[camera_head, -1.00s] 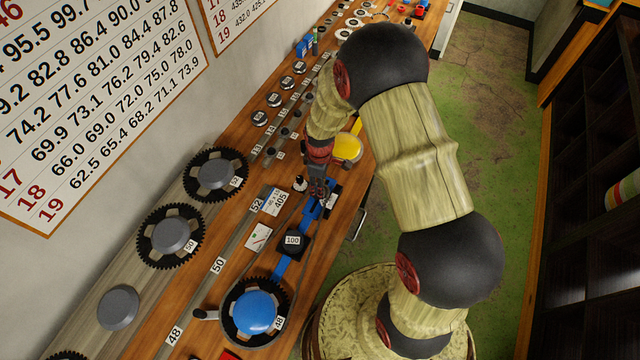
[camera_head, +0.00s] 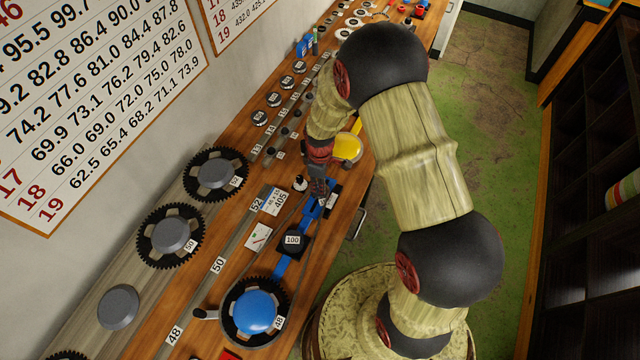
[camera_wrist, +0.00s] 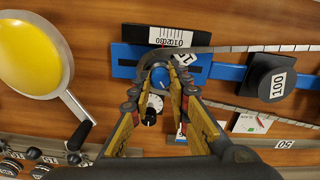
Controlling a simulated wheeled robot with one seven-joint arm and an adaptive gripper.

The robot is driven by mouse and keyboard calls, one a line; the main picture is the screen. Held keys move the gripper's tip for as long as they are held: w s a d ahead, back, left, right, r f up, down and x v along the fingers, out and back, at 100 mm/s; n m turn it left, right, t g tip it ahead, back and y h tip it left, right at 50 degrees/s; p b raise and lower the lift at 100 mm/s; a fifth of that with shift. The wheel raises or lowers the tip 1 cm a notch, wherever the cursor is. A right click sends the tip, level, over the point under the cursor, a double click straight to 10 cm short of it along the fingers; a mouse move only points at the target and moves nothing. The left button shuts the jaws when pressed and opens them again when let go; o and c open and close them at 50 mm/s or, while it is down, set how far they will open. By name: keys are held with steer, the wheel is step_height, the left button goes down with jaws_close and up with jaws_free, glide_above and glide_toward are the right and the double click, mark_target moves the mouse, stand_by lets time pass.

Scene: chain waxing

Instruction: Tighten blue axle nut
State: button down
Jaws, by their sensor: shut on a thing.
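The blue axle nut (camera_wrist: 160,78) is a small round blue knob with a white mark on top. It sits at the left part of the blue bar (camera_wrist: 228,73) in the wrist view, beside a small sprocket tagged 15 (camera_wrist: 182,60). My gripper (camera_wrist: 160,90) has its two fingers on either side of the nut, closed on it. In the head view my gripper (camera_head: 318,192) points down at the far end of the blue bar (camera_head: 281,267), and its fingers hide the nut there.
A black block marked 100 (camera_head: 292,241) and a large sprocket tagged 48 with a blue hub (camera_head: 256,312) are on the same bar. A yellow round pan (camera_head: 346,147) lies close by. A small white-topped bottle (camera_head: 300,183) stands left of my gripper. Large sprockets (camera_head: 215,174) line the wall side.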

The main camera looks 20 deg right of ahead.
steer(key=shift+m, duration=0.4)
steer(key=m+b, duration=0.1)
steer(key=m, duration=0.2)
steer(key=shift+f+m+b, duration=0.1)
steer(key=shift+m+b, duration=0.25)
steer(key=shift+m, duration=0.05)
steer(key=shift+m+b, duration=0.55)
steer(key=shift+m, duration=1.75)
steer(key=c, duration=1.7)
jaws_free()
steer(key=shift+o, duration=0.2)
step_height(320, 180, up, 12)
